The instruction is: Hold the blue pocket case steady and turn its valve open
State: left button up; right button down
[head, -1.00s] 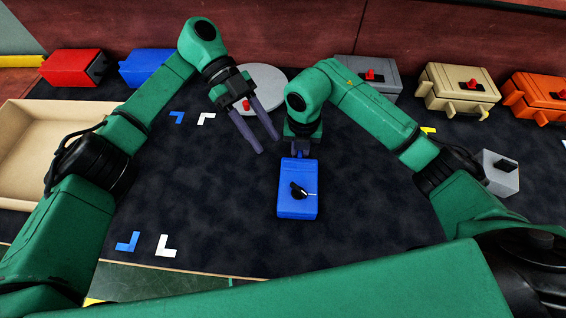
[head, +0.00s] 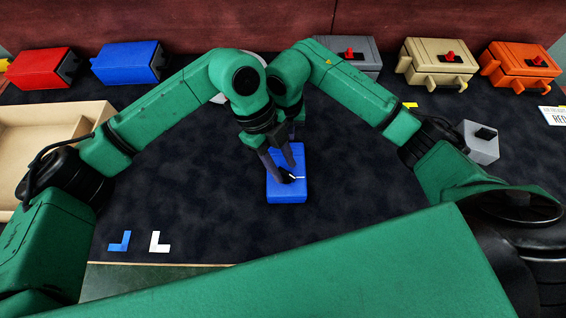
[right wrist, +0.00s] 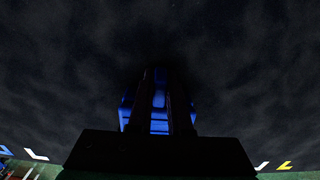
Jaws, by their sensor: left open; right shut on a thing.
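The blue pocket case (head: 287,193) lies on the dark mat in the middle of the head view. Its valve, a black knob (head: 291,178) with a white line pointing right, is on the top face, partly covered by fingers. My left gripper (head: 286,173) is open, its two fingers pointing down over the case with tips close to the knob; contact cannot be told. My right gripper (right wrist: 158,100) is shut on the far end of the case; the left arm mostly hides it in the head view. The right wrist view is dark, with blue case parts showing around the fingers.
Red (head: 42,67) and blue (head: 130,62) cases stand at the back left. Grey (head: 349,52), tan (head: 437,62) and orange (head: 519,65) cases with red knobs stand at the back right. A small grey box (head: 478,143) is at right, a cardboard-coloured tray (head: 93,108) at left.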

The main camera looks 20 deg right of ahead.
pick_arm(q)
jog(key=shift+s+d+f, duration=0.1)
jog(key=shift+f, duration=0.2)
grip_shut()
jog(key=shift+d+m+g+y, duration=0.15)
jog(key=shift+m+g+y, duration=0.3)
jog(key=shift+m, duration=1.15)
grip_release()
notch_tip(320, 180, up, 10)
